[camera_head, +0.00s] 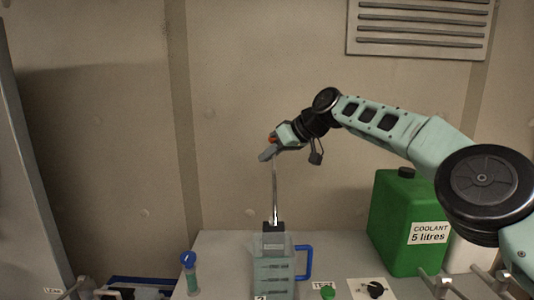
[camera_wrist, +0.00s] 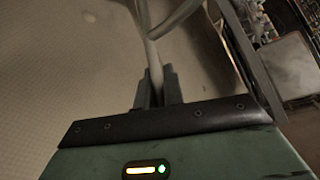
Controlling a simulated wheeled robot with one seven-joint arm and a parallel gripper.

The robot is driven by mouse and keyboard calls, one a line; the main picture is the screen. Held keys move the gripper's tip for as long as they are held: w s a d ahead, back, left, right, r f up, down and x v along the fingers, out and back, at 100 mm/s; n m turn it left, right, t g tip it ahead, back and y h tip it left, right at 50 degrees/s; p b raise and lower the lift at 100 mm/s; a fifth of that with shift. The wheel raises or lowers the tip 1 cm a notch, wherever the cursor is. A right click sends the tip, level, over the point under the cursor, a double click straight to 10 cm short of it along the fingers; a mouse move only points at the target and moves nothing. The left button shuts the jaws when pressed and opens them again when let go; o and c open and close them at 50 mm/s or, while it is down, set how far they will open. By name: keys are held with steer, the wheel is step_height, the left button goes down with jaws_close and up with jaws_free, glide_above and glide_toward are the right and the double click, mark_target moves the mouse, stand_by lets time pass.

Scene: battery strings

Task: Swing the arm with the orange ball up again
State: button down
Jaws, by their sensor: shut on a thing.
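The orange ball (camera_head: 272,139) shows as a small patch of orange beside my fingers in the head view. Its thin metal arm (camera_head: 275,195) stands nearly upright, running from my gripper down to a black block (camera_head: 273,227) just at the top of the jug. My gripper (camera_head: 268,152) is shut at the upper end of this arm. In the wrist view, a grey rod (camera_wrist: 152,50) runs between the fingers of my gripper (camera_wrist: 156,80). The ball itself cannot be made out there.

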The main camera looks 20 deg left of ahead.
steer(key=shift+w, duration=0.1)
stand_by(0.4)
steer(key=c, duration=1.5)
jaws_free()
steer(key=shift+w+a+f, duration=0.1)
steer(key=shift+w, duration=0.05)
steer(key=b+v, duration=0.5)
steer(key=v, duration=1.2)
steer(key=shift+r+b, duration=0.3)
steer(key=shift+d, duration=0.2)
